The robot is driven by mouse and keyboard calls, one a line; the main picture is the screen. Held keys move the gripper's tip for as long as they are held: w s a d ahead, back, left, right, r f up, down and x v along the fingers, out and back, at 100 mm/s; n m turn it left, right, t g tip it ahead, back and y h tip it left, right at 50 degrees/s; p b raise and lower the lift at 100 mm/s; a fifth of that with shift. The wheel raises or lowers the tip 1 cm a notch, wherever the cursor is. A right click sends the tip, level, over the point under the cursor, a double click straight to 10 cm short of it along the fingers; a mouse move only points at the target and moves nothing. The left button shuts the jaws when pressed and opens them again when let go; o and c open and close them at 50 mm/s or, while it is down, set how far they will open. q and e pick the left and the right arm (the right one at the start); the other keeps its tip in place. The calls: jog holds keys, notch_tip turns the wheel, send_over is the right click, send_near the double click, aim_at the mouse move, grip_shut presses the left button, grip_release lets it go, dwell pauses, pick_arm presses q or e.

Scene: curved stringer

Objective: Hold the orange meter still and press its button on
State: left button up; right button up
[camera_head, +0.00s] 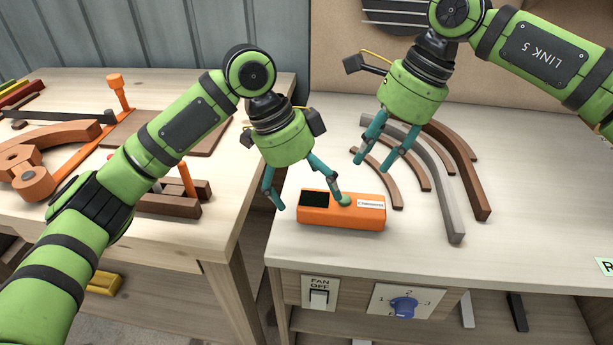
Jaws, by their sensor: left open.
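The orange meter (325,218) lies on the right-hand table near its front edge. It has a dark screen at its left end and a white label at its right end. My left gripper (312,204) is open. One finger hangs left of the meter; the other reaches down over its middle, its tip overlapping the top between screen and label. I cannot tell whether that tip touches. My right gripper (372,166) is open and empty behind the meter, above the curved wooden strips.
Curved brown strips (455,160) and a grey curved strip (430,180) lie behind and right of the meter. A fan switch (319,298) and blue knob (404,307) are on the table front. The left table holds wooden parts and orange clamps.

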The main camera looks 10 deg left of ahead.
aim_at(319, 205)
pick_arm(q)
jog(key=x, duration=0.5)
jog(key=shift+d+f, duration=0.2)
jog(key=shift+f, duration=0.15)
jog(key=shift+c, duration=0.4)
jog(key=c, duration=1.2)
jog(key=shift+o, duration=0.2)
pick_arm(e)
grip_shut()
pick_arm(q)
jog(key=shift+s+f, duration=0.1)
jog(key=shift+f, duration=0.05)
dwell(0.5)
